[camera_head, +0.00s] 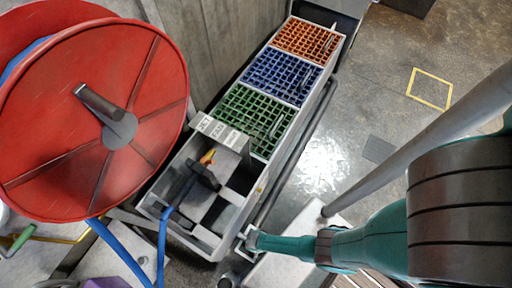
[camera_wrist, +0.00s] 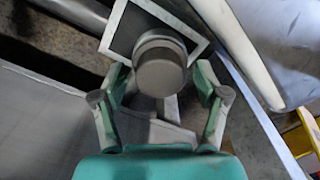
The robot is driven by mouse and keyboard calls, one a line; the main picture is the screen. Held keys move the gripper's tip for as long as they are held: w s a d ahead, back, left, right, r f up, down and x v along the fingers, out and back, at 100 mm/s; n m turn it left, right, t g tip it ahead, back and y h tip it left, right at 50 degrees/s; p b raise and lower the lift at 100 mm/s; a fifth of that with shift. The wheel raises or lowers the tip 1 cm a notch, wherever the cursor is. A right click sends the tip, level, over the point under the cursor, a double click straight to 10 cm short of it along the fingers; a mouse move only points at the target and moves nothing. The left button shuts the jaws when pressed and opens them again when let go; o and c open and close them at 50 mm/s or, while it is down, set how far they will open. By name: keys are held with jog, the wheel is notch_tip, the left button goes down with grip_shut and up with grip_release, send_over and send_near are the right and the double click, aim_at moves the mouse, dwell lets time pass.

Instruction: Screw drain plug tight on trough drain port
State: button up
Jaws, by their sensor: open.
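In the wrist view, a round grey-brown plug (camera_wrist: 160,66) with a short cylindrical body sits in front of a square, pale-rimmed fitting (camera_wrist: 118,28). My gripper (camera_wrist: 162,80) is open, with one finger to the left and one to the right of the plug; contact cannot be told. The port behind the plug is hidden, so its seating and thread cannot be seen. In the head view, my gripper (camera_head: 246,238) is at the lower right corner of the grey trough (camera_head: 222,250), near a small pale bracket. The plug is not clear there.
A large red hose reel (camera_head: 60,140) with a blue hose (camera_head: 162,245) stands left of the trough. Orange, blue and green grates (camera_head: 283,78) cover the trough's far part. A dark rail (camera_head: 300,150) runs along its right side. Open floor (camera_head: 400,75) lies to the right.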

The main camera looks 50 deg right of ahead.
jog(key=n, duration=0.8)
jog(key=shift+n, duration=0.3)
jog(key=c, duration=1.3)
jog(key=shift+o, duration=0.2)
jog(key=m, duration=0.5)
jog(key=m, duration=0.5)
jog(key=m, duration=0.5)
jog(key=shift+m, duration=0.3)
